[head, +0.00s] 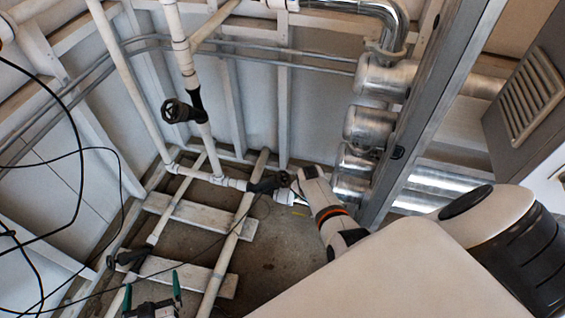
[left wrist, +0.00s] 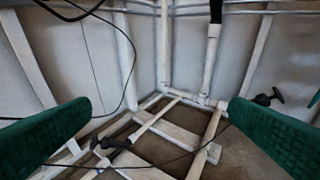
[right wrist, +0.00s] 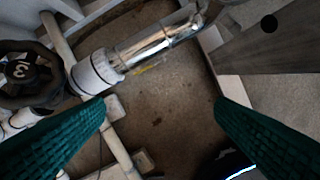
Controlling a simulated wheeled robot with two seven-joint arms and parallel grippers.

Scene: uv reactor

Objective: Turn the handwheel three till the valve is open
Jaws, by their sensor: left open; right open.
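A black handwheel (right wrist: 22,72) with a white marking that looks like a 3 on its hub is at the left edge of the right wrist view. It is on a valve on a white pipe; in the head view what appears to be the same handwheel (head: 266,184) shows left of my right arm's end. My right gripper (right wrist: 160,108) is open and empty; the handwheel lies outside its left finger. Its fingertips are hidden in the head view. My left gripper (head: 151,290) is open and empty at the bottom of the head view, below another black handwheel (head: 128,258).
Another black handwheel (head: 180,111) is on the upright white pipe. Black cables (head: 75,155) hang at the left. Bare floor (head: 280,245) lies between the pipes and the arm.

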